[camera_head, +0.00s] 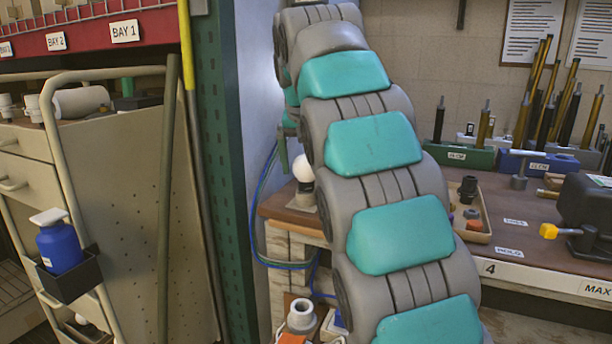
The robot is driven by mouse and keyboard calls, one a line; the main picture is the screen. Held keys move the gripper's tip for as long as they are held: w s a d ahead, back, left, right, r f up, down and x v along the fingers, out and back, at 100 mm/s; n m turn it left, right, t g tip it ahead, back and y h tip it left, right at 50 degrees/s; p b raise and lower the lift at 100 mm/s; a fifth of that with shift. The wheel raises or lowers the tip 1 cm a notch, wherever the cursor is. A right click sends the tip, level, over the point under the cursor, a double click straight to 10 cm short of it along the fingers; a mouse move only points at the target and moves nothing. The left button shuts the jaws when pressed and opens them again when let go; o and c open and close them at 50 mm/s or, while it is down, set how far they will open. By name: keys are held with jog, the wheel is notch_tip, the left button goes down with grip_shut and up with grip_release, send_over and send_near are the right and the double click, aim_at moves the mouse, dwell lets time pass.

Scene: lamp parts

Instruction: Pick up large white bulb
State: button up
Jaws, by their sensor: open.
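A round white bulb (303,168) shows at the left end of the workbench, just left of my arm. It sits upright on a dark base, and its right side is partly hidden by my arm. My arm rises through the middle of the view and bends over at the top. A narrow finger of my gripper (284,152) shows beside the arm's left edge, just left of and slightly above the bulb. The rest of the gripper is hidden behind the arm. The gripper is open, and I cannot tell whether it touches the bulb.
The workbench (540,254) holds a tray of small parts (470,210), racks of upright rods (463,155) and a dark machine (588,205) at right. A cart (120,200) with a blue bottle (60,248) stands left. A green post (225,150) is between them. A white fitting (301,315) is below.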

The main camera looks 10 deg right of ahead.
aim_at(307, 179)
jog(key=shift+x, duration=2.55)
jog(key=shift+w+r, duration=0.1)
jog(key=shift+w, duration=0.1)
jog(key=shift+a, duration=0.1)
jog(key=shift+c, duration=0.2)
jog(key=c, duration=1.1)
